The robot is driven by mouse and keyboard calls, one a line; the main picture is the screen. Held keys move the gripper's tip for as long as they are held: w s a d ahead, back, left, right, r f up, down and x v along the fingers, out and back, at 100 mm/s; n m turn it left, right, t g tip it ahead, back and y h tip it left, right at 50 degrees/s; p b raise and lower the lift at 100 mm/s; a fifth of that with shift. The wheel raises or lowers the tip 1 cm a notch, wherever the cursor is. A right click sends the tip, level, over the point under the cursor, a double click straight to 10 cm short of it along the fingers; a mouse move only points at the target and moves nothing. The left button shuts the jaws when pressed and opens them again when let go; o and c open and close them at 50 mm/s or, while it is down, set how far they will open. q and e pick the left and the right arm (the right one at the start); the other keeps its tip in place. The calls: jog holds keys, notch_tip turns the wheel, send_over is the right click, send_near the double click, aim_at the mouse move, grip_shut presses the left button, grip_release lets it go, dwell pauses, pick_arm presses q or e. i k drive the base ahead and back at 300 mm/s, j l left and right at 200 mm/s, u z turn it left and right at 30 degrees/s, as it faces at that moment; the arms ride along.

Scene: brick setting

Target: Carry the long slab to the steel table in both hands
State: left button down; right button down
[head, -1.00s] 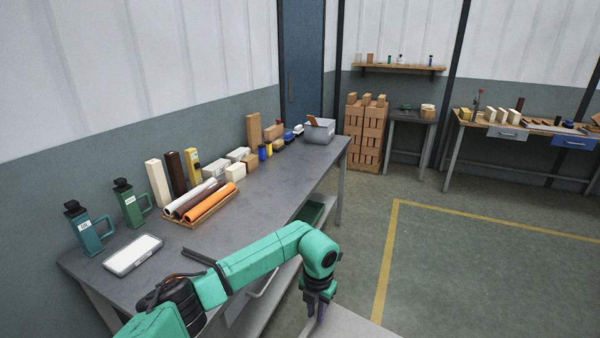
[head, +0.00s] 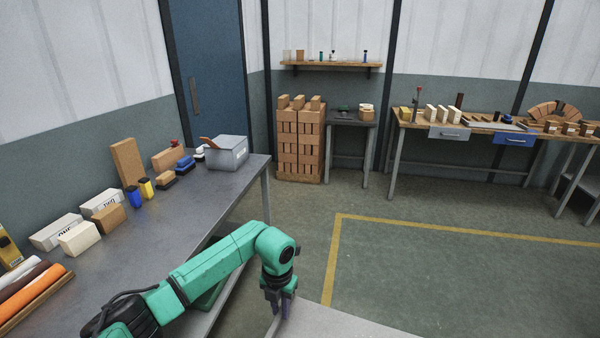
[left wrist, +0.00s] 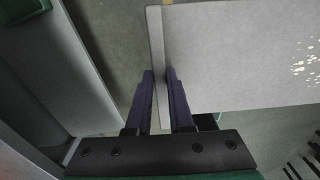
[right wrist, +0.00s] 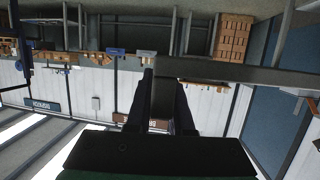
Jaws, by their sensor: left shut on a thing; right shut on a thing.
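The long slab (head: 345,322) is a flat, pale grey plate at the bottom of the head view; only part of it shows. My left gripper (head: 280,304) is at its left end. In the left wrist view the slab (left wrist: 240,55) runs off to the right, and my left gripper (left wrist: 160,78) is shut on its raised end edge. In the right wrist view my right gripper (right wrist: 166,78) is shut on a grey part of the slab (right wrist: 162,100); the right arm is outside the head view. A grey metal-topped table (head: 150,240), seemingly the steel table, stands along the left wall.
The left table holds boxes, blocks, rolls and a grey bin (head: 227,152). A brick stack (head: 300,140), a small dark-topped table (head: 350,122) and a wooden workbench (head: 440,126) stand at the back. The floor inside the yellow line (head: 440,229) is clear.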

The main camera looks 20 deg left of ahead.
aim_at(149, 246)
jog(key=i+l+u, duration=0.1)
jog(key=i, duration=1.5)
jog(key=i+u, duration=0.1)
jog(key=u, duration=0.3)
jog(key=i+u, duration=0.1)
jog(key=u, duration=0.25)
jog(key=l+u, duration=0.15)
jog(key=u, duration=0.25)
jog(key=i+l+u, duration=0.1)
jog(key=u, duration=1.8)
jog(key=i+l, duration=0.05)
